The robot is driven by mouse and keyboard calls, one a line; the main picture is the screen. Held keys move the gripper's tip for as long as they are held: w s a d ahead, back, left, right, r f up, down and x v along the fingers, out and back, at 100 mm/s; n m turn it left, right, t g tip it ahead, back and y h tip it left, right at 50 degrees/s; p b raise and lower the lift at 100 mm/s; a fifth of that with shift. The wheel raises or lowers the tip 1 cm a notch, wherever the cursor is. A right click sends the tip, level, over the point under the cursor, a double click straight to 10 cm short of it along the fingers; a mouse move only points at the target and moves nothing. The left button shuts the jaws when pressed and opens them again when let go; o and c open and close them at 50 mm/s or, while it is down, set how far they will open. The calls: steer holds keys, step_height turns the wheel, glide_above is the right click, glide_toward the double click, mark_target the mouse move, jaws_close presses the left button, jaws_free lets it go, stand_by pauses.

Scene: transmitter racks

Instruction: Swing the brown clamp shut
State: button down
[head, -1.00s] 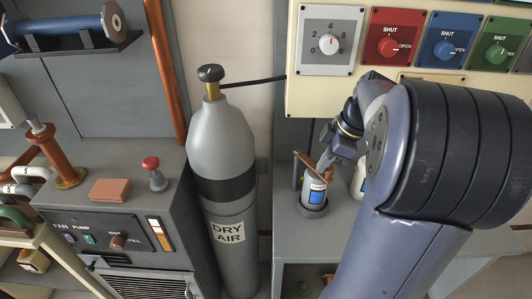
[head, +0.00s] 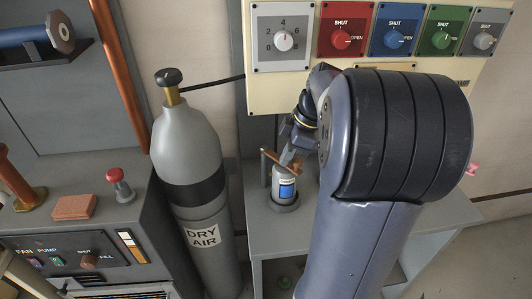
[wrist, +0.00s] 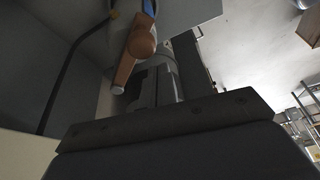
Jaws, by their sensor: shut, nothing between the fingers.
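The brown clamp (head: 281,161) is a bar on an upright post, at the top of a small white bottle with a blue label (head: 287,190). The bottle stands upright in a dark round holder on the grey bench. My gripper (head: 292,157) is at the clamp's right side, shut and empty; its fingertips are partly hidden by the clamp and the arm. In the wrist view the clamp (wrist: 136,48) shows as a brown arm with a rounded end, close in front of the fingers. I cannot tell whether they touch, or whether the clamp is fully shut.
A grey dry air cylinder (head: 188,150) stands left of the bench. A panel with a dial (head: 283,38) and coloured knobs hangs behind my arm. My arm hides much of the bench's right part.

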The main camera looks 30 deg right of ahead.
step_height(320, 180, up, 10)
steer(key=shift+d, duration=0.4)
steer(key=shift+s+f, duration=0.1)
steer(key=shift+f, duration=0.05)
stand_by(0.3)
steer(key=a+f+m+t+h, duration=0.1)
steer(key=a+f+m, duration=0.3)
steer(key=f, duration=0.6)
steer(key=shift+a+p, duration=0.35)
steer(key=shift+a, duration=0.2)
steer(key=shift+d, duration=0.15)
